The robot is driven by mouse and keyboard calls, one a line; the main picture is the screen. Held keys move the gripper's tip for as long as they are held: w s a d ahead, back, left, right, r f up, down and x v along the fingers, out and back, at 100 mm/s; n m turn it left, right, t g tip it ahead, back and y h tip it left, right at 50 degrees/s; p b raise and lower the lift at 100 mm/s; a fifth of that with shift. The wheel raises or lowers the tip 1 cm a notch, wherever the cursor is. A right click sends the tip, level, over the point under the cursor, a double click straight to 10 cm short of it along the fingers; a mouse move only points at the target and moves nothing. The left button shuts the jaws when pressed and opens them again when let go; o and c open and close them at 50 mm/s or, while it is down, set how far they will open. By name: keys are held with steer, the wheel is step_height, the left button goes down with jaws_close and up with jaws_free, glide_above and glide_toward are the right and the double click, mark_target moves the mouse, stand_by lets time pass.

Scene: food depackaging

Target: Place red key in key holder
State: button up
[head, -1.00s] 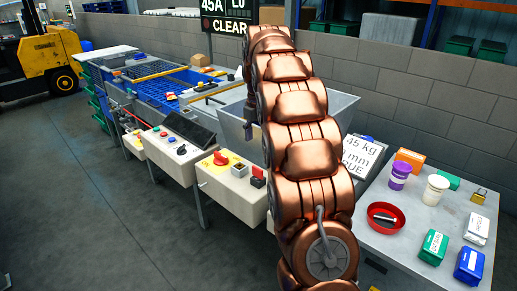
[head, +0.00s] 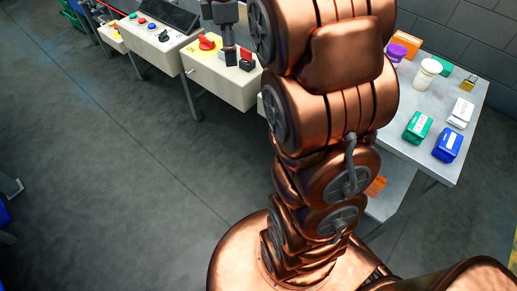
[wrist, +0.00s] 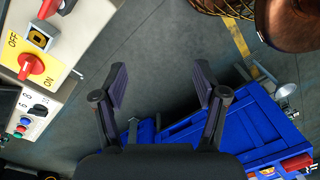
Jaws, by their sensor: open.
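A white control box (head: 220,75) carries a red rotary switch (head: 208,42) and a black piece with a red top (head: 247,56). In the wrist view the red switch (wrist: 31,68) sits on a yellow ON/OFF plate beside a grey square with a yellow ring (wrist: 40,38); a red piece (wrist: 49,8) is cut off at the top edge. I cannot tell for sure which part is the red key or the key holder. My gripper (head: 230,60) appears in front of the box. In the wrist view my gripper (wrist: 160,75) is open and empty.
A second control box (head: 155,45) with buttons stands to the left. A grey table (head: 425,150) at right holds a green box (head: 418,127), a blue box (head: 447,145) and jars. A blue crate (wrist: 220,130) lies below my gripper.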

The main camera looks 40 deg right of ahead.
steer(key=s+a+f+m, duration=0.3)
steer(key=s+a+m, duration=0.1)
steer(key=s, duration=0.5)
steer(key=s+a+f+m, duration=0.3)
steer(key=s+m, duration=0.1)
steer(key=s, duration=0.4)
steer(key=s+a+f+m+g, duration=0.1)
steer(key=s+a+f+m, duration=0.2)
steer(key=s, duration=0.6)
steer(key=shift+s+a+f+m, duration=0.15)
steer(key=shift+s+a+m, duration=0.2)
steer(key=shift+a+m, duration=0.45)
steer(key=shift+r, duration=0.2)
